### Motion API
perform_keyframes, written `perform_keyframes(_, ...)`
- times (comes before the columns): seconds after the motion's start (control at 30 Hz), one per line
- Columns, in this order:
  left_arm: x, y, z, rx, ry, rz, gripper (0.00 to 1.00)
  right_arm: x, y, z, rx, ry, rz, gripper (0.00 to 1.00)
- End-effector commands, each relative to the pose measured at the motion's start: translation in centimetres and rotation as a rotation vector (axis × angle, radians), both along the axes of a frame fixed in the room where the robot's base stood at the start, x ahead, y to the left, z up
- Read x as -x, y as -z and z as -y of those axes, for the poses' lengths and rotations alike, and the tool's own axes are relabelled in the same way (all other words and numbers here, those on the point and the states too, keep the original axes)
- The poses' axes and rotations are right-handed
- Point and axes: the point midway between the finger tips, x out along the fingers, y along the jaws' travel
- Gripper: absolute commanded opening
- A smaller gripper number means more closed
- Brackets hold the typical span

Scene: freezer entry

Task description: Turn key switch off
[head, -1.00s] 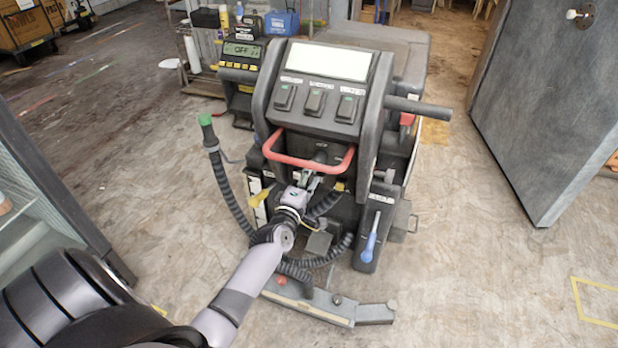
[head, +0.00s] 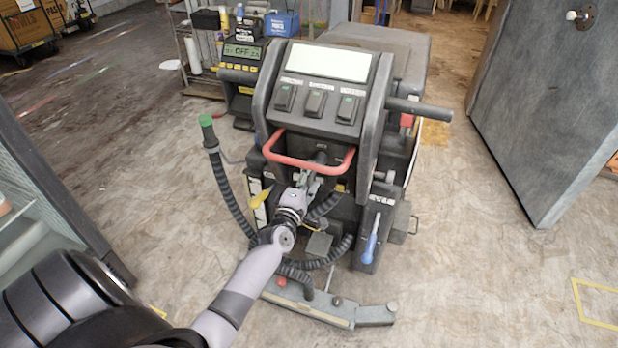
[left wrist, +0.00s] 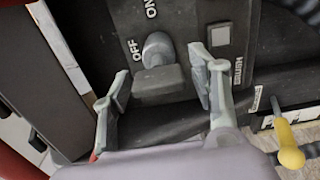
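The key switch (left wrist: 158,82) is a grey knob with a wide, flat grip on a dark panel of the floor machine (head: 318,105). In the left wrist view, the OFF label is at its upper left and the ON label is above it. I cannot tell which label the key points to. My left gripper (left wrist: 161,70) is open, with one finger on each side of the key and gaps visible beside it. In the head view, the left gripper (head: 308,180) is below the machine's red handle bar (head: 308,165), close to the panel. My right gripper is out of view.
A yellow lever (left wrist: 288,147) is at the lower right. A charger display (head: 242,51) reads OFF.

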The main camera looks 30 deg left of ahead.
Motion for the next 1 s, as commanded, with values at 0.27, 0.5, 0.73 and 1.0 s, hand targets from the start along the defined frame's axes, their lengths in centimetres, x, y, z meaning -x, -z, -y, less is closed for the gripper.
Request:
perform_keyframes(0.27, 0.0, 0.0, 0.0, -0.001, 0.000, 0.001, 0.58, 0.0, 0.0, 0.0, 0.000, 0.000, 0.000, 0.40)
perform_keyframes(0.5, 2.0, 0.1, 0.5, 0.000, 0.001, -0.003, 0.58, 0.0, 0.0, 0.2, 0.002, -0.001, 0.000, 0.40)
perform_keyframes(0.73, 6.8, 0.1, 1.6, 0.000, 0.000, -0.003, 0.58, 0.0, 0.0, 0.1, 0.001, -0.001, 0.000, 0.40)
perform_keyframes(1.0, 10.9, 0.1, 2.6, -0.001, 0.001, -0.002, 0.58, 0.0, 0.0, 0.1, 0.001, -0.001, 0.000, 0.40)
